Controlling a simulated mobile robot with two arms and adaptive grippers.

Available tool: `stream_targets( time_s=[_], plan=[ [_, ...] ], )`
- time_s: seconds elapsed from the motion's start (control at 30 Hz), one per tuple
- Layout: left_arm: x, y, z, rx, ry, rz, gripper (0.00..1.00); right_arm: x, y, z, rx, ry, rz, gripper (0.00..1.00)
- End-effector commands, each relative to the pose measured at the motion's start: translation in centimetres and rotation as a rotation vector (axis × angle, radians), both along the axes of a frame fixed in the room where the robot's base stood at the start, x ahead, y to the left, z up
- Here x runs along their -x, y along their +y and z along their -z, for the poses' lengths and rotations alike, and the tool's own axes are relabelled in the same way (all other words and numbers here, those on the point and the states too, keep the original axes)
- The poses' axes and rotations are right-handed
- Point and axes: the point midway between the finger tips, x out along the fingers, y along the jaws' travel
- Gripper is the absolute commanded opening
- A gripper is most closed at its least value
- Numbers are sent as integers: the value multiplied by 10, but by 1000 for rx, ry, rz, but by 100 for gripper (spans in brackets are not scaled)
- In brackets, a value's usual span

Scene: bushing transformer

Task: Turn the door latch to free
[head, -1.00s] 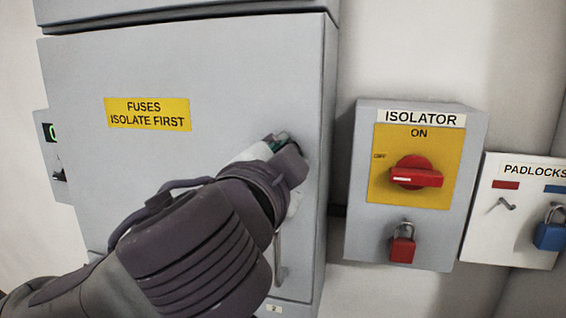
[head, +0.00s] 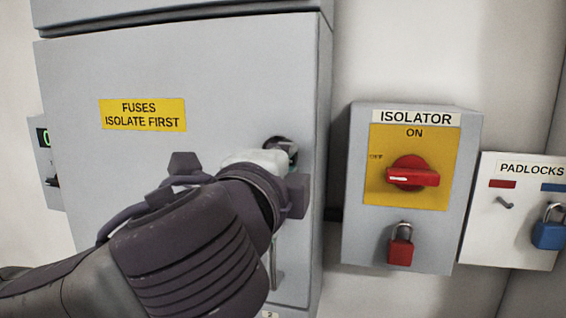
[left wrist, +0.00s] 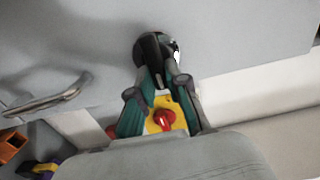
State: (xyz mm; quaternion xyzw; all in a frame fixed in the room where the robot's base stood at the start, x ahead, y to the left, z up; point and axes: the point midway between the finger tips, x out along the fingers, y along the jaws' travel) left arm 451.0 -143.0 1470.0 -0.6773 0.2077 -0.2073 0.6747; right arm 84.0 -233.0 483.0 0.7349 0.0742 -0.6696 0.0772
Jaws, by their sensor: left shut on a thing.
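The door latch (head: 281,147) is a dark round fitting near the right edge of the grey cabinet door (head: 225,75), which sits shut in the head view. My left gripper (head: 288,158) is at the latch, its fingers mostly hidden behind its own wrist. In the left wrist view the latch (left wrist: 153,50) is black with a bright metal side. The teal-lined fingers of my left gripper (left wrist: 160,82) are closed on its lever. The lever's exact angle is hard to tell. My right gripper is not in view.
A vertical door handle (head: 273,262) is below the latch, partly behind my arm.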

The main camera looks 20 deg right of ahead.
Motion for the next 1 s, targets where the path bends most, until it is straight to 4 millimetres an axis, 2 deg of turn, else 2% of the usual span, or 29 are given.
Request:
stream_targets(
  time_s=[0.5, 0.53, 0.67, 1.0],
  plan=[
    [-2, 1, -1, -15, -14, -6, 0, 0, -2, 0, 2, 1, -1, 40],
    [-2, 1, -1, -15, -14, -6, 17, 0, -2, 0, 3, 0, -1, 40],
    [-2, 1, -1, -15, -13, -5, 39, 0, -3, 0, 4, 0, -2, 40],
    [1, 1, 0, -15, -11, -2, 41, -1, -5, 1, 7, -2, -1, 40]
  ],
)
